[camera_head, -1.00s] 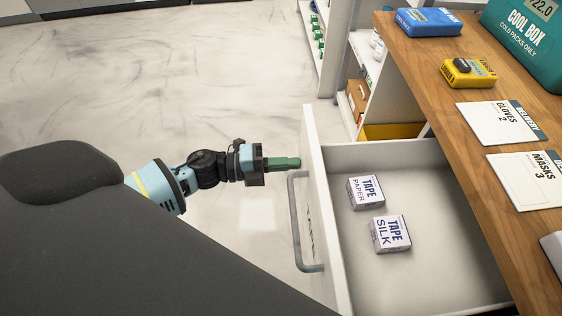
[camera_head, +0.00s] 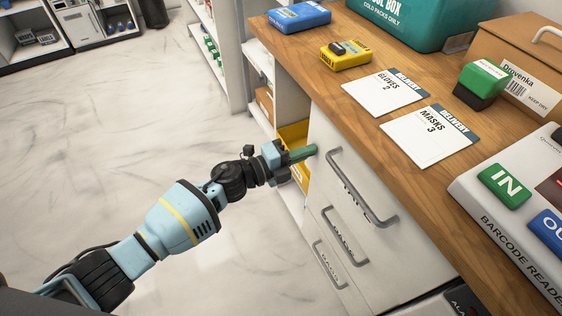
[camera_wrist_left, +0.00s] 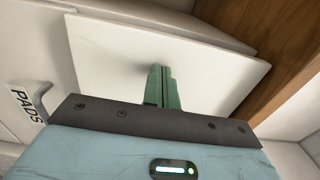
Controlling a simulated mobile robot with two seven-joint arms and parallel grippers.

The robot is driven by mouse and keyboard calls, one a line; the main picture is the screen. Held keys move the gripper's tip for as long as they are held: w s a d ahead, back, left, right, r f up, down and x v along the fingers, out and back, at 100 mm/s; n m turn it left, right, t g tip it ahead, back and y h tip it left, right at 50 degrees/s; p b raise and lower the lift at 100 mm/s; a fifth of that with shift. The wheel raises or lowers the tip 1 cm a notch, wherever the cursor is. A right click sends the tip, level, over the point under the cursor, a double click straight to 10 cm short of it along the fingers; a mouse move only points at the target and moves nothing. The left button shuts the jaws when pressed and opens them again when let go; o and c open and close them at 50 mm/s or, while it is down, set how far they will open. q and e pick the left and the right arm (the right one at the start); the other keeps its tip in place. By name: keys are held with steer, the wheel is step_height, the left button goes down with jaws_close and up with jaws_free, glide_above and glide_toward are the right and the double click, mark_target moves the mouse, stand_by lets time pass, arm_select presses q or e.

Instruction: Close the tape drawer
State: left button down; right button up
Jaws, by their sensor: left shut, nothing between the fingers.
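The tape drawer (camera_head: 324,140) is the top drawer of the white cabinet under the wooden counter. Its front looks flush or nearly flush with the drawers below, and the tape boxes inside are hidden. Its grey bar handle (camera_head: 362,190) runs along the front. My left gripper (camera_head: 313,151) is shut and empty, its green fingertips at the far end of the drawer front, left of the handle. In the left wrist view the shut green fingers (camera_wrist_left: 162,88) point at the white drawer front (camera_wrist_left: 150,50); I cannot tell whether they touch it. My right gripper is not in view.
The wooden counter (camera_head: 345,100) above holds a blue box (camera_head: 300,16), a yellow device (camera_head: 345,56), two delivery cards, a green stamp (camera_head: 482,80) and a barcode reader box (camera_head: 510,215). Lower drawers have handles (camera_head: 343,236) sticking out. The floor at left is clear.

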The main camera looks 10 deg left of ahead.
arm_select(q)
steer(key=x, duration=0.3)
steer(key=shift+s+b, duration=0.1)
steer(key=shift+b, duration=0.25)
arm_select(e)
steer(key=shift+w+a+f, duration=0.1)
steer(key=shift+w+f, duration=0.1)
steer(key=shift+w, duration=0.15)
arm_select(q)
steer(key=shift+r, duration=0.2)
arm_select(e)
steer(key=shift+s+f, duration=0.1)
